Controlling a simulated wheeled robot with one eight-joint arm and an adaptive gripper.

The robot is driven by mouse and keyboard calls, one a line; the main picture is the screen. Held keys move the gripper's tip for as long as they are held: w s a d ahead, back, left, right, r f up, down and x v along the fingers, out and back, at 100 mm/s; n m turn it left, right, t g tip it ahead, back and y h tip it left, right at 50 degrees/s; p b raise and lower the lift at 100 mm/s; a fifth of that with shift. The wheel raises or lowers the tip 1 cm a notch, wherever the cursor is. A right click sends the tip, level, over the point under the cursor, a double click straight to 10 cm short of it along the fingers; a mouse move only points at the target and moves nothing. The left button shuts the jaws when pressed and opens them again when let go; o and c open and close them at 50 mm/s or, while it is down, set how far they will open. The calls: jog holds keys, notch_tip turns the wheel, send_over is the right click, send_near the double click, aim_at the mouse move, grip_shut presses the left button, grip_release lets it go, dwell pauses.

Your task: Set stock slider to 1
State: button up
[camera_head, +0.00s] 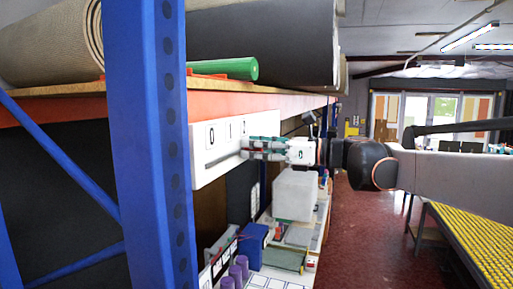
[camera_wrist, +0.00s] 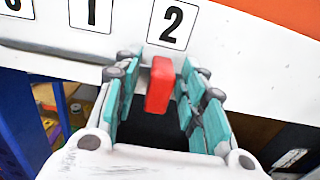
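The stock slider is a white panel (camera_head: 210,165) on the orange shelf beam, with labels 0, 1 and 2 from left to right. In the wrist view its red knob (camera_wrist: 160,85) stands just below the 2 label (camera_wrist: 172,23); the 1 label (camera_wrist: 91,13) is to its left. My gripper (camera_wrist: 158,95) has its teal fingers on either side of the knob, with a gap visible on both sides.
A blue rack post (camera_head: 150,140) stands left of the panel. Rolled rugs (camera_head: 265,40) and a green roll (camera_head: 230,68) lie on the shelf above. Below are a white box (camera_head: 294,195) and a cluttered lower shelf. A yellow-topped table (camera_head: 475,245) is at right.

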aim_at(230, 152)
grip_shut()
jog(key=shift+s+a+b, duration=0.15)
jog(key=shift+s+a, duration=0.3)
jog(key=shift+s, duration=0.8)
jog(key=shift+s+a+b, duration=0.15)
jog(key=shift+s+a, duration=0.35)
jog(key=shift+s, duration=0.8)
jog(key=shift+s+a+b, duration=0.15)
jog(key=shift+s+a, duration=0.3)
jog(key=shift+s, duration=0.8)
jog(key=shift+o, duration=0.8)
grip_release()
jog(key=v, duration=1.2)
